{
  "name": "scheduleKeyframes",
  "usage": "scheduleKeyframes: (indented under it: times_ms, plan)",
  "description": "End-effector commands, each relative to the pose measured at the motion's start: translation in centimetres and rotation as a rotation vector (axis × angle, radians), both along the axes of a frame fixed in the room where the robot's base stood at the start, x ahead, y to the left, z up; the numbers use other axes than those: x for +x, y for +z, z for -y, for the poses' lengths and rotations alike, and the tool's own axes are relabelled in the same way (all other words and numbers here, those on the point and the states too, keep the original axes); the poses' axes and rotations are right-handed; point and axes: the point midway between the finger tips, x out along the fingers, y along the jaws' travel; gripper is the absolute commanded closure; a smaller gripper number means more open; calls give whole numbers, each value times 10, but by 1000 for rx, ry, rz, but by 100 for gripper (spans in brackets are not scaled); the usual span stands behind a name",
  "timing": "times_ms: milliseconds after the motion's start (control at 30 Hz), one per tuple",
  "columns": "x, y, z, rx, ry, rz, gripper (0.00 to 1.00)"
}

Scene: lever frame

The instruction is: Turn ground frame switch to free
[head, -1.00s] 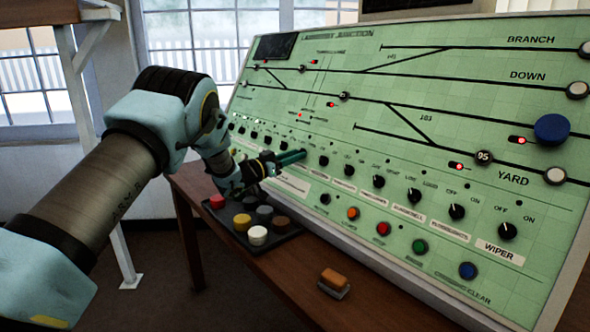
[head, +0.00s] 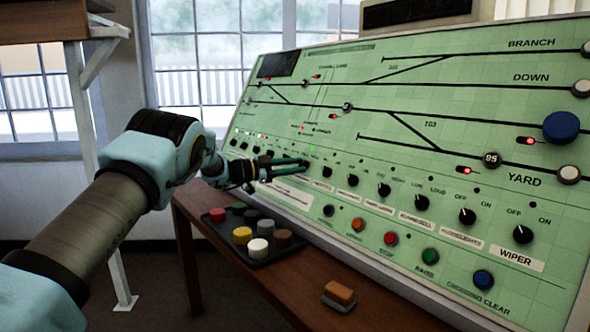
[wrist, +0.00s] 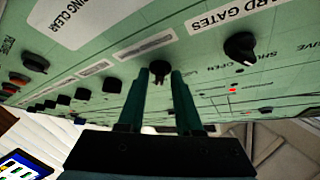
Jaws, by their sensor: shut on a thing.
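The green switch panel (head: 400,130) carries a row of black rotary knobs. In the head view my gripper (head: 303,164) has its fingertips at one knob in the middle of that row and hides it. In the wrist view the two green fingers of my gripper (wrist: 160,78) are shut on a black knob (wrist: 160,67), one on each side. The label strip by this knob is too small and blurred to read, so I cannot confirm it is the ground frame switch. Its pointer setting is unclear.
Neighbouring knobs stand close on both sides, including the yard gates knob (wrist: 239,46) in the wrist view. Below are coloured push buttons, such as a blue one (head: 483,279).

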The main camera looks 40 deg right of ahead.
Motion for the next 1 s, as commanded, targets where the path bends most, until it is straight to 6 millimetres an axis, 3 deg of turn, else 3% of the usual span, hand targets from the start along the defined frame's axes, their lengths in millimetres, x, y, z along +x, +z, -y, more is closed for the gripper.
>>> scheduleKeyframes:
  times_ms: [433,467,533,833,1000]
  plan:
    - [-1,2,1,-4,-6,9,100]
    - [-1,2,2,-5,-6,9,64]
    - [-1,2,1,-4,-5,9,56]
    - [0,1,-1,-2,-4,8,55]
    - [9,1,-19,-2,-2,8,55]
